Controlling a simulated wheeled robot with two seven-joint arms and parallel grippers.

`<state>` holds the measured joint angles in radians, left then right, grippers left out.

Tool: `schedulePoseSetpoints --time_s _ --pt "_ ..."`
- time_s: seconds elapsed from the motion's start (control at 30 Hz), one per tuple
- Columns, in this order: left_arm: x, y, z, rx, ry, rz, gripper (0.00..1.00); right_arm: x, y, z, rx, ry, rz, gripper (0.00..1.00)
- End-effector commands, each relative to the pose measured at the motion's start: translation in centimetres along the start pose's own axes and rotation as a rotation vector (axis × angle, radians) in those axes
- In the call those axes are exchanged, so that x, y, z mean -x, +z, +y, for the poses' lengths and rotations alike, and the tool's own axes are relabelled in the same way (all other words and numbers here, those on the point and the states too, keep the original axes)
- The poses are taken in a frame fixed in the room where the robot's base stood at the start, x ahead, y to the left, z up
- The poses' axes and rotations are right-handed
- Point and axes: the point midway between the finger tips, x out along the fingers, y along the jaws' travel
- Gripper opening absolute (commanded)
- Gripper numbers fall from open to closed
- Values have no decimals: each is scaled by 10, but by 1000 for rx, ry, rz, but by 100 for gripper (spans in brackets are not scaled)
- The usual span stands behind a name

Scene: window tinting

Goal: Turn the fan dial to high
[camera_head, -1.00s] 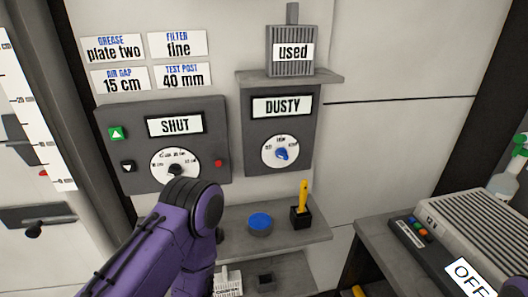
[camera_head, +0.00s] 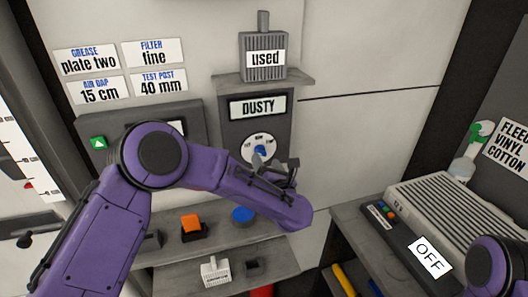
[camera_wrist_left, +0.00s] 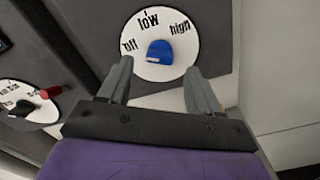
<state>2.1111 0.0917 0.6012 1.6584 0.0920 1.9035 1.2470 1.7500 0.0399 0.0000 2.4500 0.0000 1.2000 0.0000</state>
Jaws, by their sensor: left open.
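My left gripper (camera_head: 274,166) is open and empty just in front of the dial's lower part. In the wrist view its fingertips (camera_wrist_left: 156,70) are spread, one to each side just below the knob. My right gripper is out of view.
The grey SHUT panel is partly hidden by my left arm; its dial (camera_wrist_left: 25,100) shows at left in the wrist view. A used filter (camera_head: 264,58) sits on the ledge above. Below, a shelf holds an orange block (camera_head: 192,225) and a blue disc (camera_head: 243,214). An OFF machine (camera_head: 440,215) stands right.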

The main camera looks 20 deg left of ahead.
Motion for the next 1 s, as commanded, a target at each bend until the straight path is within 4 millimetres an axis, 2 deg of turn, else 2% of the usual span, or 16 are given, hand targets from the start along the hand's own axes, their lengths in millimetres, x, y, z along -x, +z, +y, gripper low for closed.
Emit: schedulePoseSetpoints --time_s 0.03,0.2,0.5,0.53,0.6,0.7,1.0 --pt "-10 2 3 -1 2 4 64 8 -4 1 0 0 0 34" --pt "-32 1 1 -2 0 1 64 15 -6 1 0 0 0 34" --pt "-37 -1 0 -3 -1 0 64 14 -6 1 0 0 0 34" --pt "-37 -1 0 -4 -1 0 57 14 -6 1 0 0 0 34" --pt "-37 -1 0 -4 -1 0 35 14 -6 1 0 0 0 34" --pt "-37 -1 0 -4 -1 0 8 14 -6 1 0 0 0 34" --pt "-36 -1 -1 -32 -3 -1 8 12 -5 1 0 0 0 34"
